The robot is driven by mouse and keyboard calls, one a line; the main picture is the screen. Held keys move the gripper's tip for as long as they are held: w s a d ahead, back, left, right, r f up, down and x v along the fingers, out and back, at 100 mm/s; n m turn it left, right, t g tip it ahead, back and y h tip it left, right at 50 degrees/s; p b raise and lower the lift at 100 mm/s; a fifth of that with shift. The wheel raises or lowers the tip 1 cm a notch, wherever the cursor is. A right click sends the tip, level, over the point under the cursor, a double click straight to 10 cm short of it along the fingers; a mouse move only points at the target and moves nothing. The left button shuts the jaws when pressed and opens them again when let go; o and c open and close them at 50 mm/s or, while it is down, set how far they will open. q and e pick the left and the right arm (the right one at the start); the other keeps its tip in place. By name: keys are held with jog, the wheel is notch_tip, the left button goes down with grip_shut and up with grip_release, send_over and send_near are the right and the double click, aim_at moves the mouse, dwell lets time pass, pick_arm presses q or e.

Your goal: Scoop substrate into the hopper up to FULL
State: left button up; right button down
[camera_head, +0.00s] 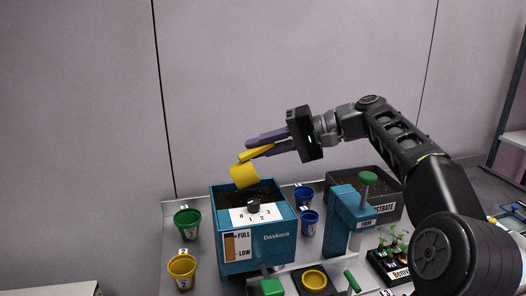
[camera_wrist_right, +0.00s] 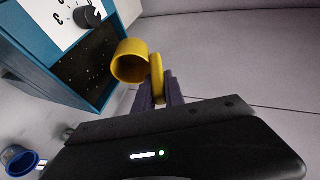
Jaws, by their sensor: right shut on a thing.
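The teal hopper (camera_head: 272,262) stands on the bench, with dark substrate inside its open top and a FULL/LOW gauge (camera_head: 237,246) on its front. The gauge window looks brown; its exact level is too small to read. My right gripper (camera_head: 256,147) is shut on the handle of the yellow scoop (camera_head: 243,176). The scoop's cup hangs tilted just above the hopper's opening. In the right wrist view, the scoop (camera_wrist_right: 131,62) shows a yellow inside with no substrate visible. The dark substrate bin (camera_head: 384,214), partly hidden, stands at the back right. My left gripper is out of view.
A teal press-like stand (camera_head: 343,222) with a green knob stands between hopper and bin. Green (camera_head: 187,223), yellow (camera_head: 182,270) and blue (camera_head: 309,222) pots surround the hopper. Seedlings in a tray (camera_head: 391,262) sit at right. The space above the hopper is otherwise clear.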

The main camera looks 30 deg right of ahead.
jog(key=a+r+h+p, duration=0.1)
jog(key=p, duration=0.1)
jog(key=a+r+n+g+h+p, duration=0.1)
jog(key=r+h+p, duration=0.1)
jog(key=p, duration=0.1)
jog(key=shift+w+a, duration=0.1)
jog(key=shift+w, duration=0.1)
jog(key=a+h+p, duration=0.1)
jog(key=p, duration=0.1)
jog(key=a+n+g+h+p, duration=0.1)
jog(key=h+p, duration=0.1)
jog(key=a+g+h+p, duration=0.1)
jog(key=h+p, duration=0.1)
jog(key=p, duration=0.1)
jog(key=shift+w+a+r, duration=0.1)
jog(key=shift+w+r, duration=0.2)
jog(key=shift+w, duration=0.1)
jog(key=shift+w+a+f+n+g+h+p, duration=0.15)
jog(key=shift+a+f+n+g+h+p, duration=0.35)
jog(key=shift+h, duration=0.4)
jog(key=shift+w+a+h, duration=0.1)
jog(key=shift+a+h, duration=0.15)
jog(key=shift+h, duration=0.15)
jog(key=shift+a+f+h, duration=0.1)
jog(key=shift+a+h, duration=0.05)
jog(key=shift+h, duration=0.55)
